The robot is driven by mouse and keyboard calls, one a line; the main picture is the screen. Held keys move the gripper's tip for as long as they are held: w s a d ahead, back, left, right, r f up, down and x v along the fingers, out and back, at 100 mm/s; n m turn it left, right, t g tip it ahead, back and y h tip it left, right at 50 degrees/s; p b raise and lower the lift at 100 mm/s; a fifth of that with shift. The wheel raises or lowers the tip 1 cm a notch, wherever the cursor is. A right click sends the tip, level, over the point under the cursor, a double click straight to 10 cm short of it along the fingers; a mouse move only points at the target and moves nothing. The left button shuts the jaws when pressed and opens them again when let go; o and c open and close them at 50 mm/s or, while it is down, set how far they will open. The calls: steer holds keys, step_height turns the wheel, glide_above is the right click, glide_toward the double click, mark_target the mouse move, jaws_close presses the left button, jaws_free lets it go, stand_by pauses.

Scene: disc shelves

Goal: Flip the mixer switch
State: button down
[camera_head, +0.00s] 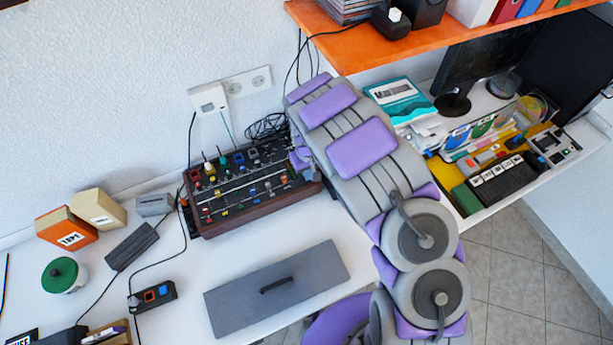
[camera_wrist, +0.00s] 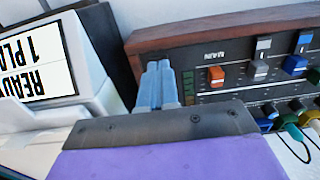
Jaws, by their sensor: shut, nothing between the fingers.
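The mixer (camera_head: 243,188) is a dark panel in a reddish-brown case, with rows of coloured knobs and sliders, at the back of the white desk. In the wrist view, the end of its panel marked "MAIN" (camera_wrist: 213,56) shows, with an orange switch cap (camera_wrist: 216,76) near the left edge. My gripper (camera_wrist: 158,72) is shut and empty, its grey-blue fingers together just left of the orange cap, in front of the case's edge. Whether the fingertips touch the mixer I cannot tell. In the head view my arm hides the gripper's tips and the mixer's right end.
A white device (camera_wrist: 40,75) with an upside-down label stands left of my gripper in the wrist view. A grey panel with a handle (camera_head: 277,285) lies in front of the mixer. An orange shelf (camera_head: 400,45) hangs above. Cables run left of the mixer.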

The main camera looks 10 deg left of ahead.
steer(key=shift+f, duration=0.65)
stand_by(0.3)
steer(key=shift+r, duration=0.1)
steer(key=shift+r+p, duration=1.4)
steer(key=shift+r, duration=2)
